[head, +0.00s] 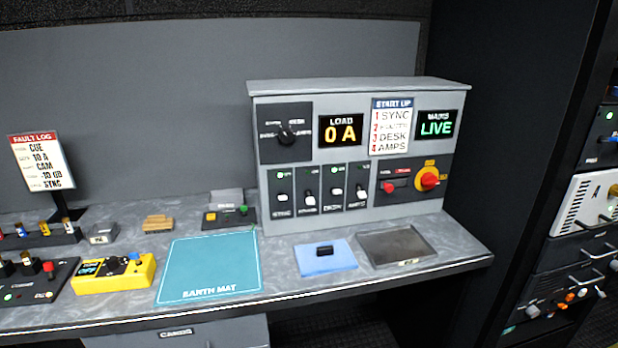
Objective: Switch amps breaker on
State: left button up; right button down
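The grey power panel (350,215) stands at the back right of the bench. A row of breakers sits low on its face. The amps breaker (361,192) is the rightmost of the row, with a pale lever; its position is too small to tell. The sync breaker (283,198) is leftmost and the desk breaker (336,190) is just left of amps. Green lamps show above sync and desk; none clearly glows green above amps. The load display (341,131) reads 0 A and the mains display (436,124) reads LIVE. Neither of my grippers is in view.
A start-up card (390,126), a rotary selector (287,133) and a red knob on yellow (429,179) are on the panel. A blue pad (325,257) and dark tray (396,246) lie before it. The earth mat (210,265) and yellow meter (113,271) are left.

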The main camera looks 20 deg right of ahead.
aim_at(361, 194)
jog(key=u, duration=1.6)
jog(key=k, duration=0.85)
jog(key=z, duration=1.35)
jog(key=i, duration=0.5)
jog(key=u, duration=0.1)
